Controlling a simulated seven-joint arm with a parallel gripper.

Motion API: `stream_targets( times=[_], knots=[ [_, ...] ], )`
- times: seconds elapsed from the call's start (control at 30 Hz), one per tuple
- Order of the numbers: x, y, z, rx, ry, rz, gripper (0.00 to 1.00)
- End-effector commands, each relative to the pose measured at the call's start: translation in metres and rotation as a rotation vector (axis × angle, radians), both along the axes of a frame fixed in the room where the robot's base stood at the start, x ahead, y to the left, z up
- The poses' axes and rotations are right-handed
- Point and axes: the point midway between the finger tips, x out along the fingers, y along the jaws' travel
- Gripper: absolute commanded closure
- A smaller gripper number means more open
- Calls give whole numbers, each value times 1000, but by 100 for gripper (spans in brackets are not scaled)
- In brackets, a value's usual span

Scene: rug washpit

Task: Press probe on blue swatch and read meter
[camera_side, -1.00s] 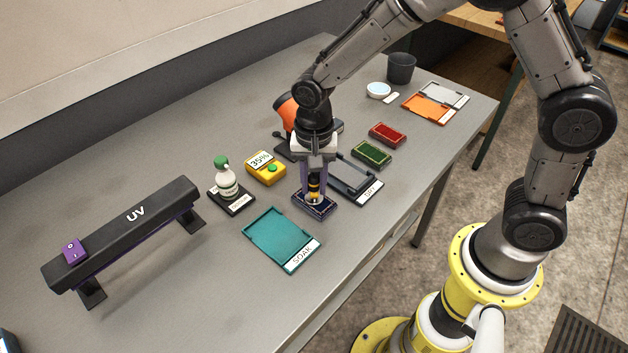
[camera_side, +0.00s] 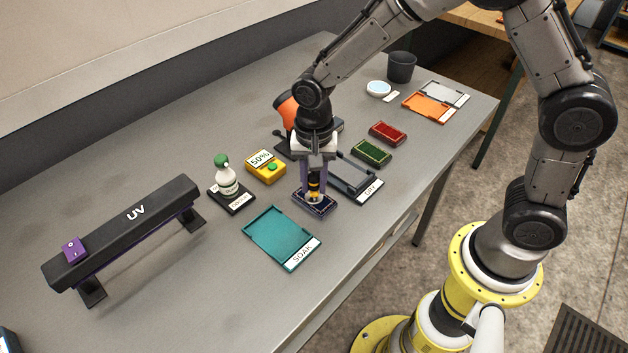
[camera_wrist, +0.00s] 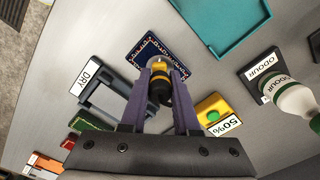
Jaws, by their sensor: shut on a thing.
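My gripper (camera_side: 315,183) is shut on the probe (camera_side: 314,190), a yellow and black tool held upright. In the wrist view the probe (camera_wrist: 160,85) sits between my two purple-grey fingers (camera_wrist: 162,88). Its lower end is over the dark blue patterned swatch (camera_side: 322,207) and seems to touch it; the exact contact is hidden. The blue swatch (camera_wrist: 146,52) also shows in the wrist view. The yellow meter (camera_side: 265,169) lies on the table left of my gripper, with a green button, and its display reads 50%. The meter (camera_wrist: 214,112) shows the same reading in the wrist view.
The teal SOAK tray (camera_side: 272,238) lies in front, the DRY frame (camera_side: 366,190) just right of the swatch. Green (camera_side: 371,152) and red (camera_side: 387,133) swatches lie behind. The ODOUR bottle (camera_side: 226,180) and UV lamp (camera_side: 130,230) stand left. Bare table lies behind the lamp.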

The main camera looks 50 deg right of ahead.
Motion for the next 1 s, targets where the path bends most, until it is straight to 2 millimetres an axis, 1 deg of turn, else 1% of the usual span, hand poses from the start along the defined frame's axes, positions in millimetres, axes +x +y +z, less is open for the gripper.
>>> stream_targets(
  times=[0.1,0.23,1.0],
  knots=[
    [-1,0,-2,-2,4,0,100],
    [-1,0,3,-1,3,0,100],
    [0,0,60,0,-1,0,100]
  ],
)
